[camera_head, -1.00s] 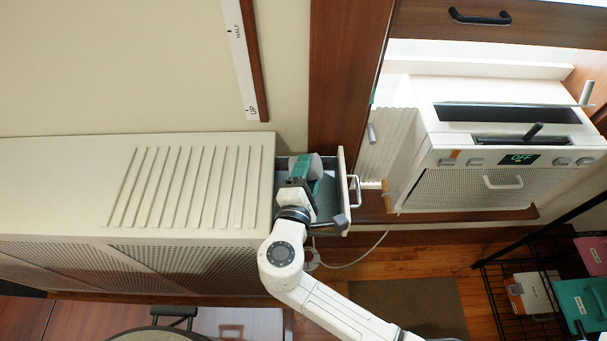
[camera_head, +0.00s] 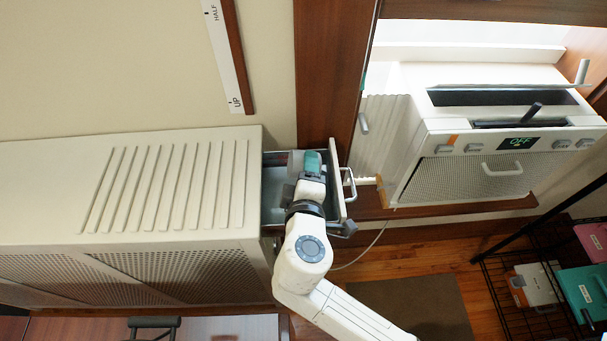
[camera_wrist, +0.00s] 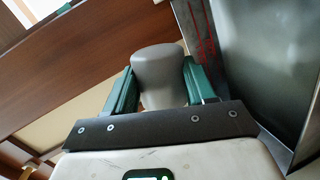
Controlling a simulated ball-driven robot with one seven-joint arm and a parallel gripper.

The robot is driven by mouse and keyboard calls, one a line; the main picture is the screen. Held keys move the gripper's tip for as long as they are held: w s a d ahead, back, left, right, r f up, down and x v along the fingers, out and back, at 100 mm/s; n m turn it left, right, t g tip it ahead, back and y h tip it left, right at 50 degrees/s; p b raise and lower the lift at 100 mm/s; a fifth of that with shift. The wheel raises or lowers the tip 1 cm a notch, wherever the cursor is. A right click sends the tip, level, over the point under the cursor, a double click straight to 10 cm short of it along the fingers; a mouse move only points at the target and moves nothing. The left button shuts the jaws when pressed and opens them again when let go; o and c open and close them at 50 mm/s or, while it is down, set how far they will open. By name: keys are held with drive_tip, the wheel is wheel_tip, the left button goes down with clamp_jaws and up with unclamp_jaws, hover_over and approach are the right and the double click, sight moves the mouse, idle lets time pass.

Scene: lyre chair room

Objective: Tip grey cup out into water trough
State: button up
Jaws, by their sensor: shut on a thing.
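The grey cup (camera_wrist: 158,78) is between the two green fingers of my gripper (camera_wrist: 155,88) in the wrist view. My gripper is shut on it. In the head view my gripper (camera_head: 312,164) is over the open metal trough (camera_head: 273,203) at the end of the white cabinet, and the cup (camera_head: 296,160) is partly hidden by a finger. The trough also shows in the wrist view (camera_wrist: 265,50), right of the cup, with red marks on its wall. I cannot see the cup's mouth or any water.
The white slatted cabinet (camera_head: 150,195) is left of the trough. A wire handle (camera_head: 349,184) is on the trough's right side. A white appliance reading OFF (camera_head: 500,165) is farther right. A black wire rack (camera_head: 525,260) stands at lower right.

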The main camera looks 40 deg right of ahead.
drive_tip(key=shift+d+m, duration=0.1)
drive_tip(key=shift+m, duration=0.2)
